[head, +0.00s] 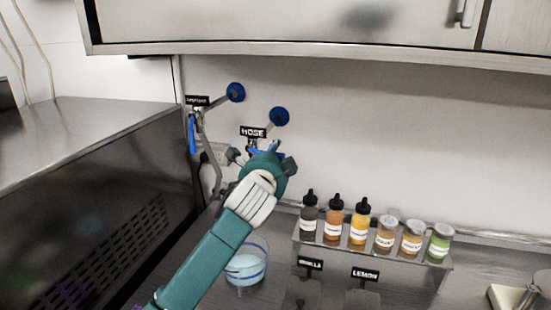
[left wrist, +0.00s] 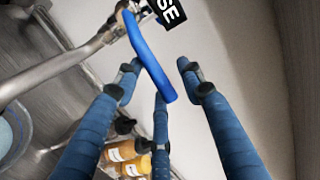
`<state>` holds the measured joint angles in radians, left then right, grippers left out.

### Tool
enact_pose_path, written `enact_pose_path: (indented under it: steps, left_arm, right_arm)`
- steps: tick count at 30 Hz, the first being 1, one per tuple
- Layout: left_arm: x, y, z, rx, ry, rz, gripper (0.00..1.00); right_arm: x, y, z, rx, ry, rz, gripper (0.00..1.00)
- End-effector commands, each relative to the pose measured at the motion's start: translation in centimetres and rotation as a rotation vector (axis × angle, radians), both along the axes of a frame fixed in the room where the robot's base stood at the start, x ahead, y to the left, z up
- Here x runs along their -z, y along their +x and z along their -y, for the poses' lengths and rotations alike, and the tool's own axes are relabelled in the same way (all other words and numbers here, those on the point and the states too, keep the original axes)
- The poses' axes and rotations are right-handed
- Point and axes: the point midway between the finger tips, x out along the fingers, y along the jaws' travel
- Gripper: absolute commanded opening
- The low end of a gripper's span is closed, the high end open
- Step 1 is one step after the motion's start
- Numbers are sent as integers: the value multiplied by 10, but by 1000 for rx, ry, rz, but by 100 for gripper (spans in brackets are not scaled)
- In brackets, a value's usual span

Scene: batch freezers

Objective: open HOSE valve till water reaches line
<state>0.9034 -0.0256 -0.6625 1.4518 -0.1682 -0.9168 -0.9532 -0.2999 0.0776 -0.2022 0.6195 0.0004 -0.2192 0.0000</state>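The HOSE sign (head: 253,132) is on the wall, with its label partly showing in the left wrist view (left wrist: 168,10). The blue HOSE valve handle (left wrist: 148,58) slants down from a metal pipe (left wrist: 62,70). My left gripper (head: 262,149) is at the HOSE valve and hides most of it in the head view. In the left wrist view, its fingers (left wrist: 158,78) are spread around the handle, with visible gaps at the sides. A clear container (head: 259,243) with pale blue content and blue bands stands below, partly behind my left arm. My right gripper is out of view.
Another tap with a hanging blue handle (head: 192,134) is left of HOSE. A rack (head: 400,259) with several bottles and jars stands to the right. A metal machine (head: 110,210) fills the left side. A cabinet (head: 280,25) hangs above. The wall to the right is clear.

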Motion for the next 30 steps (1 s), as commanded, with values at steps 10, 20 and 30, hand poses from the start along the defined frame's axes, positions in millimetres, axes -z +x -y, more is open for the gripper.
enact_pose_path:
  steps: [10,20,30]
  left_arm:
    - [-6,-41,-10,3,-1,3,39]
    - [-15,-101,-25,0,-1,1,39]
    - [-17,-115,-29,-1,0,0,39]
  right_arm:
    - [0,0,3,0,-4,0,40]
    - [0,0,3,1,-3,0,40]
    - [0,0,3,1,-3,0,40]
